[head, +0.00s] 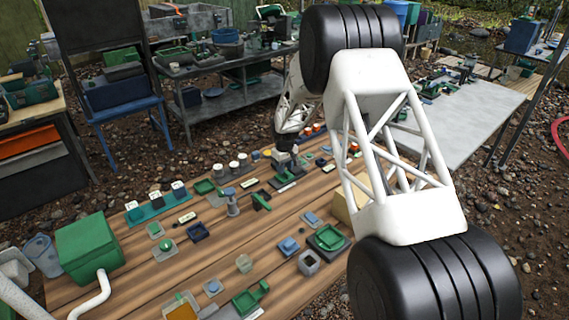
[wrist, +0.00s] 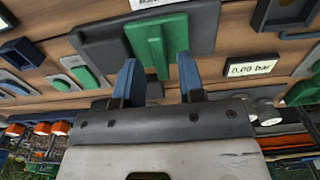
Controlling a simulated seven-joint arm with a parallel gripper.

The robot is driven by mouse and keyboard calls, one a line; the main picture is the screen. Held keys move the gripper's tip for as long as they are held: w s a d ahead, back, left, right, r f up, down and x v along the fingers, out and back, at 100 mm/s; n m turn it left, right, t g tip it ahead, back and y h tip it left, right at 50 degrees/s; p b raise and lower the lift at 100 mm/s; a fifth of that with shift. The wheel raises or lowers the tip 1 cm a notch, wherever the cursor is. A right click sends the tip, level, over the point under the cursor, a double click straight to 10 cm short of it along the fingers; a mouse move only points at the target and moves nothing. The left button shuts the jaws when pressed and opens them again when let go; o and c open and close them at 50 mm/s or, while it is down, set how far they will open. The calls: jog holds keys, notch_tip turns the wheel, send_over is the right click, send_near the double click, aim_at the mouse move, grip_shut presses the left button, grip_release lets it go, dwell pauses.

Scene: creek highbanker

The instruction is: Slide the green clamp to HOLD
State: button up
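The green clamp (wrist: 158,42) sits on a dark grey plate (wrist: 98,48) at the upper middle of the wrist view. It has a broad upper part and a narrower raised part pointing down the picture. My gripper (wrist: 158,66) has its two blue fingers apart, one to each side of this narrow part. Gaps show on both sides, so the fingers do not appear closed on it. In the head view my gripper (head: 285,157) is low over the far part of the wooden bench, partly blurred into the grey fixture there; the clamp cannot be made out clearly.
A display reading 0.00 bar (wrist: 252,68) lies right of the plate. A white label (wrist: 150,3) is above it. The wooden bench (head: 140,285) carries several small fixtures and a green box (head: 88,247). My arm hides the bench's right side.

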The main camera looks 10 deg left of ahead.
jog(key=shift+f, duration=0.8)
jog(key=shift+c, duration=0.4)
grip_shut()
jog(key=shift+c, duration=1.5)
grip_release()
jog(key=shift+w+d, duration=0.35)
